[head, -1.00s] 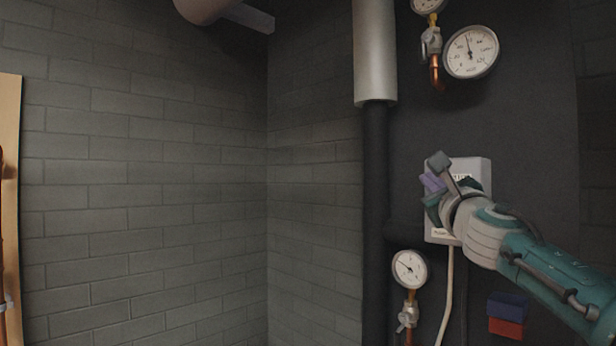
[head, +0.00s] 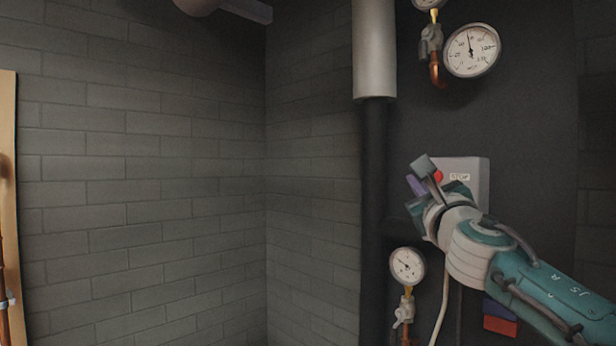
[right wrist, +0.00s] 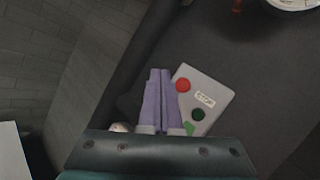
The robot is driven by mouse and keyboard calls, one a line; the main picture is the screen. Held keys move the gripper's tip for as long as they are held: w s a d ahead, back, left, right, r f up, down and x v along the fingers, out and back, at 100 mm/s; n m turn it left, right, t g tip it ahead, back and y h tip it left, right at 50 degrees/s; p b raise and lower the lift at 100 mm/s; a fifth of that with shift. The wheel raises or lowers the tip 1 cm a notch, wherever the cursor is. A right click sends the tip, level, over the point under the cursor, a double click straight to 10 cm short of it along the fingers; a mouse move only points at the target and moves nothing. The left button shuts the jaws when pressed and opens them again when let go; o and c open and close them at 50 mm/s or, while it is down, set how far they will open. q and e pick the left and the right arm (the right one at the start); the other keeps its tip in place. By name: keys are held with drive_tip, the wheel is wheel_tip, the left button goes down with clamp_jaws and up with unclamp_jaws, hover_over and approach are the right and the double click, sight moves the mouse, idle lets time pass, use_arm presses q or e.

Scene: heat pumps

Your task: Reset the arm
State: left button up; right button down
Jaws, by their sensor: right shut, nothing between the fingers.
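My right gripper (head: 414,186) is in front of the left part of a light grey control box (head: 477,177) on the dark wall. Its purple fingers are together with nothing between them, as the right wrist view also shows (right wrist: 158,100). In that view the box (right wrist: 215,88) has a red button (right wrist: 183,85), a STOP label (right wrist: 205,100) and a dark green button (right wrist: 198,115). The fingers overlap the box's left edge in the picture; I cannot tell if they touch it. In the head view the lower box is hidden by my gripper. My left gripper is not in view.
A vertical pipe (head: 375,50) runs left of the box. A large gauge (head: 471,51) hangs above and a smaller gauge (head: 407,266) below. A pale cable (head: 440,310) drops under the box. Blue and red blocks (head: 501,325) sit lower right. The brick wall side is clear.

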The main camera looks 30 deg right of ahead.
idle(0.3)
drive_tip(key=s+a+f+m+g+y, duration=0.35)
drive_tip(key=s+a+f+m, duration=0.25)
drive_tip(key=s+f+m, duration=0.3)
drive_tip(key=s+a+f+m+g+y, duration=0.2)
drive_tip(key=s+a+f+m+g, duration=0.35)
drive_tip(key=s+f+m, duration=0.45)
drive_tip(key=s+a+f+m+g+y, duration=0.3)
drive_tip(key=s+a+f+m, duration=0.4)
drive_tip(key=m, duration=0.3)
drive_tip(key=s+a+f+m+g+y, duration=0.2)
drive_tip(key=s+a+m+g+y, duration=0.15)
drive_tip(key=s+a, duration=0.35)
use_arm(q)
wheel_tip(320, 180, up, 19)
drive_tip(key=p, duration=1.8)
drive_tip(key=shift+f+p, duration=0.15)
drive_tip(key=shift+p, duration=0.15)
use_arm(e)
wheel_tip(320, 180, up, 19)
drive_tip(key=shift+d+f+m+t+h, duration=0.15)
drive_tip(key=shift+d+m+t+h, duration=0.1)
drive_tip(key=shift+m+t+h, duration=0.15)
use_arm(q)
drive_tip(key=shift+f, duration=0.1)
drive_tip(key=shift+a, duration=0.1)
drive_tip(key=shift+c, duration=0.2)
